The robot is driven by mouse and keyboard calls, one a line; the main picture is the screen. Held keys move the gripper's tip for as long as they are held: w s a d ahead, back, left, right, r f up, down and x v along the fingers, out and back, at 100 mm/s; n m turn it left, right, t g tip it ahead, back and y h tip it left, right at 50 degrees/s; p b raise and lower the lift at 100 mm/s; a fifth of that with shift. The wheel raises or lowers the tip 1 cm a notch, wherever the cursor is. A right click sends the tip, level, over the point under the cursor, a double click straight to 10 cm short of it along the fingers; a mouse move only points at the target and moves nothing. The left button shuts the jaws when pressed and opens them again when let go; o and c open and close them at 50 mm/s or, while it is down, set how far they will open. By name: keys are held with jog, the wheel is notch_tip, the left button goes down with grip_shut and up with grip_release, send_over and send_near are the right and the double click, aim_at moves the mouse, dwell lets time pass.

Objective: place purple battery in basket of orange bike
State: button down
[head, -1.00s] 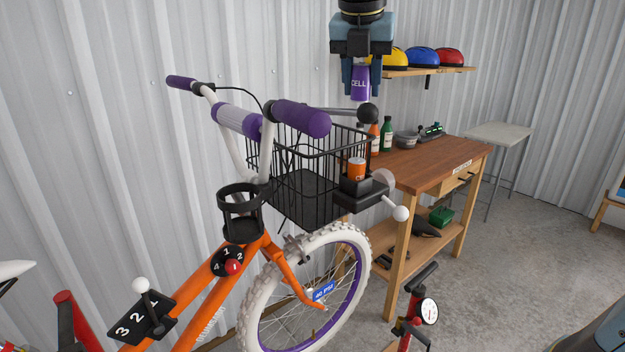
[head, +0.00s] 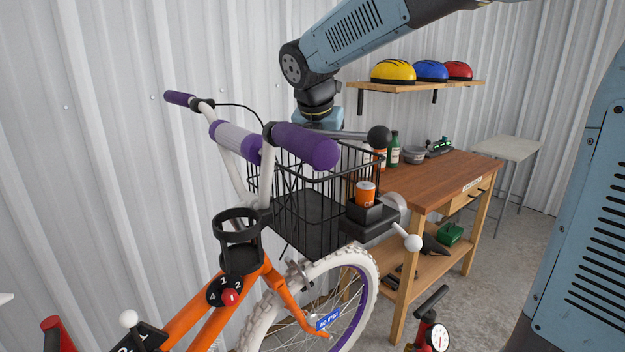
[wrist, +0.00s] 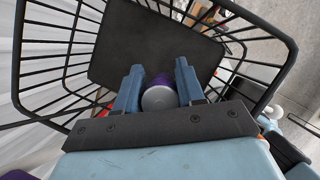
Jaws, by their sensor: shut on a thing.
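The orange bike (head: 188,318) stands in front of me with a black wire basket (head: 312,222) on its front. The basket has a dark flat floor, which shows in the wrist view (wrist: 118,48). My gripper (wrist: 159,84) is shut on the purple battery (wrist: 160,97), seen from its pale round end, with a blue finger on each side. The battery is above the basket floor, with the wire rim around it in the wrist view; its exact height is unclear. In the head view, the handlebar hides the fingers and battery; only the blue gripper body shows.
Purple handlebar grips (head: 305,145) and a black knob (head: 379,137) are close to my gripper. An orange can-like battery (head: 365,192) sits in a black holder beside the basket. A wooden workbench (head: 440,180) with bottles stands behind, below a shelf of helmets (head: 430,71).

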jog(key=shift+w+a+f, duration=0.35)
jog(key=shift+w+f, duration=0.1)
jog(key=shift+f, duration=0.75)
jog(key=shift+w+a+f, duration=0.35)
jog(key=shift+w+f, duration=0.05)
jog(key=shift+f, duration=0.75)
jog(key=shift+w+a+f, duration=0.35)
jog(key=shift+w+f, duration=0.1)
jog(key=shift+f, duration=0.75)
jog(key=shift+w+f, duration=0.1)
jog(key=shift+f, duration=0.5)
jog(key=c, duration=0.7)
grip_release()
jog(key=shift+r, duration=0.1)
jog(key=shift+r, duration=0.35)
jog(key=v, duration=1.2)
jog(key=shift+a+r, duration=0.1)
